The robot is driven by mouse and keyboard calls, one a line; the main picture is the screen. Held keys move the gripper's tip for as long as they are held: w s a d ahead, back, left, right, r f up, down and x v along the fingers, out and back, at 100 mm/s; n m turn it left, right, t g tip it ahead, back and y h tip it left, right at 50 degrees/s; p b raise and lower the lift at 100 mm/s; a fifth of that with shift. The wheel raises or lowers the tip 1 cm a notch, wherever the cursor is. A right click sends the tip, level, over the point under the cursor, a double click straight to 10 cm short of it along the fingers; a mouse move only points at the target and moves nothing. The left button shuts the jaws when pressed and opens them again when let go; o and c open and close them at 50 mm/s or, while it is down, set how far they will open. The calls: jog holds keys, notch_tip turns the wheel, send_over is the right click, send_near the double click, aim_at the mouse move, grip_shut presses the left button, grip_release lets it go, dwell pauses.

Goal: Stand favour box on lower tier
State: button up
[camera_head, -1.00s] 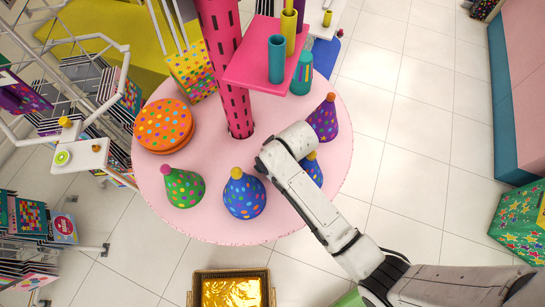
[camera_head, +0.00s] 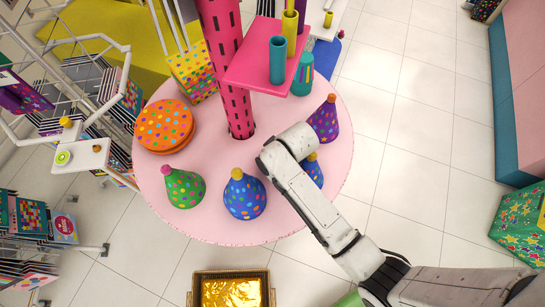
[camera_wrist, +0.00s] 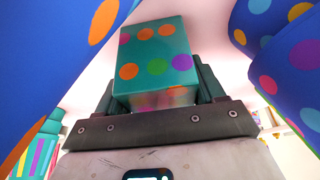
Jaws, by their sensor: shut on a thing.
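The favour box (camera_wrist: 158,55) is teal with coloured dots. In the wrist view it sits between the two fingers of my gripper (camera_wrist: 160,88), which is shut on it. The lower tier (camera_head: 215,222) is a round pink disc around a pink column in the head view. My arm reaches over its right front part and hides the gripper and the box in that view. Whether the box touches the tier cannot be told.
Blue dotted party hats (camera_head: 244,196) (camera_head: 313,170) stand near my arm and flank the box closely in the wrist view. A green hat (camera_head: 184,189), a purple hat (camera_head: 324,122) and orange round boxes (camera_head: 164,127) also stand on the tier. A pink upper shelf (camera_head: 262,68) overhangs it.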

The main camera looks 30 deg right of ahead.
jog(key=shift+r, duration=0.55)
notch_tip(320, 180, up, 2)
jog(key=shift+r+b, duration=0.2)
jog(key=shift+b, duration=0.1)
jog(key=s+r, duration=0.9)
jog(key=s, duration=0.5)
jog(key=shift+d+r+b, duration=0.25)
jog(key=shift+d+b, duration=0.05)
jog(key=shift+d, duration=0.05)
